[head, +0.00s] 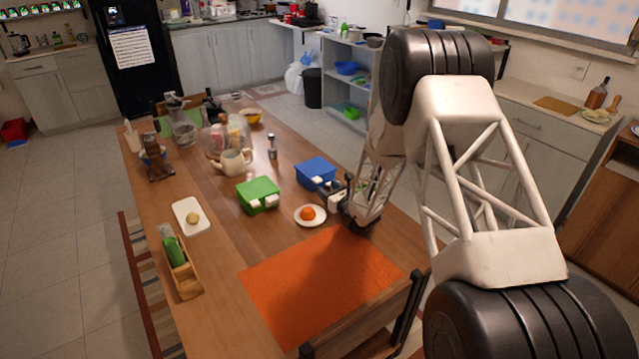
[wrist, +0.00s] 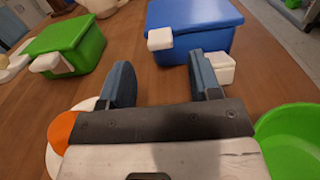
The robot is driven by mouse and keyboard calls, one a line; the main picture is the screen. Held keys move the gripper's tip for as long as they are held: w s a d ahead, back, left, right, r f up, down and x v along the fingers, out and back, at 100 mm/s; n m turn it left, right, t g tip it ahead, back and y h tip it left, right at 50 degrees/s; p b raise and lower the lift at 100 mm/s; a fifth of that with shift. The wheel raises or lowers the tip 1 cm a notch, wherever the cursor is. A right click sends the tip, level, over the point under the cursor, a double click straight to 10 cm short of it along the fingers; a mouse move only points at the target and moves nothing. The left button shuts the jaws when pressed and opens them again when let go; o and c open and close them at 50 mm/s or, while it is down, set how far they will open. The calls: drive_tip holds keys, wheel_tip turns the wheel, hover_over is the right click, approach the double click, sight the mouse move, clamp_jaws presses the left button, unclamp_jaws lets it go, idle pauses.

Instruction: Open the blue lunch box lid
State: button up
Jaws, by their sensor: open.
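The blue lunch box (head: 316,171) stands on the wooden table with its lid down. It also shows in the wrist view (wrist: 195,22), at the top centre, with two white latches: one (wrist: 160,39) at the left of its front, the other (wrist: 221,68) at the right. My gripper (wrist: 163,80) is open and empty, its two dark blue fingers pointing at the front of the box. The right finger overlaps the box front and lies beside the right latch; I cannot tell whether they touch. In the head view my gripper (head: 335,190) is just in front of the box.
A green box (head: 257,194) with white latches stands left of the blue one. A white plate (head: 310,222) with an orange fruit (head: 307,212) lies close to my gripper. A green bowl (wrist: 290,140) is at its right. The orange mat (head: 318,285) is bare.

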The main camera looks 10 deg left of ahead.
sight(320, 182)
drive_tip(key=shift+x, duration=2.65)
clamp_jaws()
